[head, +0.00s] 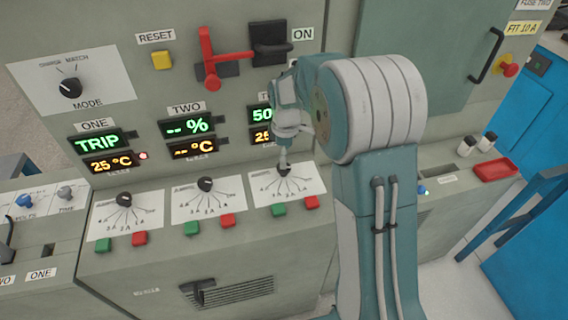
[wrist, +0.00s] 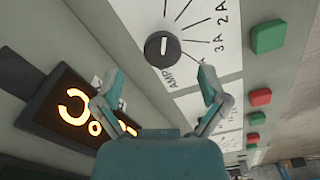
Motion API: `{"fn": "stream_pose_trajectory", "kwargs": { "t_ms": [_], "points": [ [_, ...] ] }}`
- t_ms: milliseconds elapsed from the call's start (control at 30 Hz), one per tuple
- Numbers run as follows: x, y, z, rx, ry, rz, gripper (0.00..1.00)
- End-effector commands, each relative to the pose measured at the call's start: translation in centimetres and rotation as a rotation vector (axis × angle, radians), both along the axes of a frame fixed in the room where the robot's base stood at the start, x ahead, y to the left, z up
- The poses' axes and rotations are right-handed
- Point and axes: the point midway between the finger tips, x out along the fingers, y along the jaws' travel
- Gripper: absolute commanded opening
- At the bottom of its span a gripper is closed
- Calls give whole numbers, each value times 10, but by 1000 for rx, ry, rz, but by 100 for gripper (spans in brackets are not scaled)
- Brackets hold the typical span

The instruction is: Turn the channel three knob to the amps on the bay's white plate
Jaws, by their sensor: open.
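The channel three knob (head: 284,170) is a small black dial on a white card (head: 305,184), the rightmost of three. In the wrist view the black knob (wrist: 162,48) bears a short pale line, and the card around it reads AMP, 3A and 2A. I cannot tell which mark it points at. My gripper (wrist: 162,75) is open and empty, its fingers on either side just short of the knob. In the head view my gripper (head: 283,152) is right above the knob, partly hiding the card. A yellow plate (head: 523,27) reads FIT 10 A; a white plate (head: 535,4) above it reads FUSE TWO.
Channel one knob (head: 124,199) and channel two knob (head: 205,184) sit to the left. Green (head: 279,210) and red (head: 312,202) buttons lie just below the card. A red lever (head: 211,72) sticks out above. Channel three's displays (head: 261,115) are partly hidden by my arm.

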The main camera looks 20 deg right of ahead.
Motion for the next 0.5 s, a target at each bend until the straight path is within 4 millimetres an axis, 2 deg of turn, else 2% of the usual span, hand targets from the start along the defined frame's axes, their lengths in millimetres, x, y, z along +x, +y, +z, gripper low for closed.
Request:
{"fn": "stream_pose_trajectory", "kwargs": {
  "t_ms": [33, 200, 500],
  "points": [
    [-1, 1, -10, -1, 6, 1, 93],
    [-1, 2, -32, -2, 3, 1, 93],
    [0, 2, -41, -1, -1, 0, 93]
  ]
}}
